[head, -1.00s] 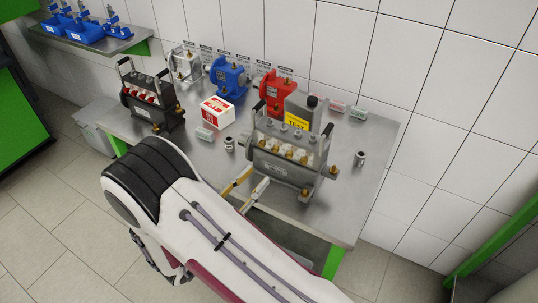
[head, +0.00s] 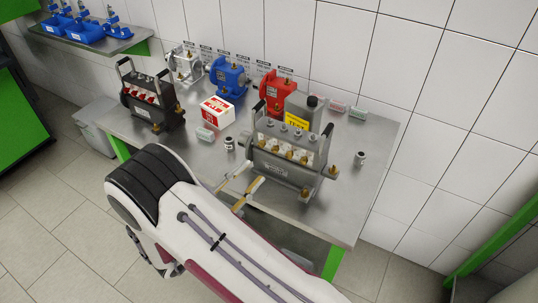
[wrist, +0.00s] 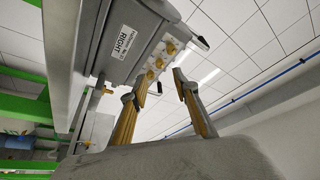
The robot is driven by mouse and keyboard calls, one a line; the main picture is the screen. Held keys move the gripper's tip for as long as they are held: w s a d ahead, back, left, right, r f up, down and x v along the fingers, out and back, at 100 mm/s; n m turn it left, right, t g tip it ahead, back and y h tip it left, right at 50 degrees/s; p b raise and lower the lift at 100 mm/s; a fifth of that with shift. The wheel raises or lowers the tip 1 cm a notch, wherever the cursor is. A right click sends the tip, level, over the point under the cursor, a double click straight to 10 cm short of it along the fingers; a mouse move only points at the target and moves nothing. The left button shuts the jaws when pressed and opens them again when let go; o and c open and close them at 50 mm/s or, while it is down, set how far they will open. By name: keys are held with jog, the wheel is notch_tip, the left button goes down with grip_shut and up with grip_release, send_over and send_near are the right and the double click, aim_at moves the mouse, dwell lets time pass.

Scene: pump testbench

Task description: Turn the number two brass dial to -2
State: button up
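The grey pump (head: 285,170) with two upright handles stands at the front right of the bench. A row of several brass dials (head: 291,155) on pale plates runs along its front. I cannot read numbers or settings there, so I cannot tell which dial is number two. My gripper (head: 256,172) is in front of the pump's lower left, its two fingers apart and empty. In the wrist view, the fingers (wrist: 160,76) are spread, with the brass dials (wrist: 170,47) beyond them. No finger clearly touches a dial.
A black pump (head: 152,100) stands at the left. A blue pump (head: 228,78), a red pump (head: 277,92) and a red-white box (head: 217,111) are behind. The bench (head: 335,200) is clear at front right.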

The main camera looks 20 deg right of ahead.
aim_at(273, 151)
jog(key=shift+d, duration=0.1)
jog(key=shift+x, duration=3.85)
grip_shut()
